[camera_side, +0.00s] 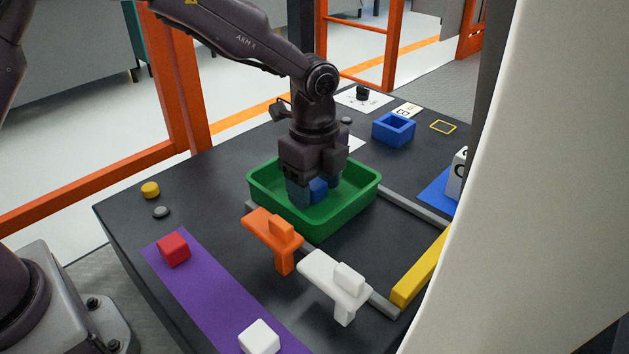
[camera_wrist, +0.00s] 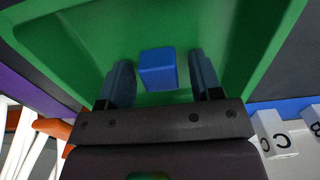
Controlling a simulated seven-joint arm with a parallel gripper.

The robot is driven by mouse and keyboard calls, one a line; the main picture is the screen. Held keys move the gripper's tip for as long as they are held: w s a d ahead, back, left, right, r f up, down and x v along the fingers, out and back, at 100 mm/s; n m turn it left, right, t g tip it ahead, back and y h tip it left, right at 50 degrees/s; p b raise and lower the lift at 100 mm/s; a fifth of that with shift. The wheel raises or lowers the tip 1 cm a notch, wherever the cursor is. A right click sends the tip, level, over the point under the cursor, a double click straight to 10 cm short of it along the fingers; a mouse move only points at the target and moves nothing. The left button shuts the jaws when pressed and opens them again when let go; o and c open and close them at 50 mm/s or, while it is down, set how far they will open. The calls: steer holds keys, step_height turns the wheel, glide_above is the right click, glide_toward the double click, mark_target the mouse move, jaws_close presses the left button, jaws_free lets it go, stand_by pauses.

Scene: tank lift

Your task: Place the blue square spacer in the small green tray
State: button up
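The blue square spacer (camera_wrist: 158,70) is a small solid blue block inside the green tray (camera_wrist: 62,30). In the side view the spacer (camera_side: 319,189) shows between my fingers, partly hidden by them, and the tray (camera_side: 345,212) stands on the dark table. My gripper (camera_wrist: 161,62) is open, with a finger on each side of the spacer and a visible gap on both sides. In the side view my gripper (camera_side: 316,196) reaches down into the tray. The spacer appears to rest on the tray floor.
An orange bracket (camera_side: 272,232) and a white bracket (camera_side: 333,278) stand in front of the tray. A red block (camera_side: 173,250) and a white block (camera_side: 259,337) lie on a purple strip (camera_side: 196,288). A hollow blue box (camera_side: 381,136) and a yellow bar (camera_side: 421,269) are to the right.

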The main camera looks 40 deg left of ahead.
mark_target(314, 183)
steer(key=shift+r, duration=0.1)
step_height(314, 183, up, 12)
steer(key=s+a+r+n+t, duration=0.1)
steer(key=s+a+r+n, duration=0.3)
steer(key=s+r, duration=0.1)
steer(key=s+a+n+t, duration=0.2)
steer(key=s+a+n, duration=0.2)
steer(key=s+n, duration=0.3)
steer(key=s+a+n+t, duration=0.2)
steer(key=s+a+n, duration=0.3)
steer(key=s, duration=0.6)
steer(key=shift+s+n+t, duration=0.2)
steer(key=shift+n+t, duration=0.1)
steer(key=shift+n, duration=0.7)
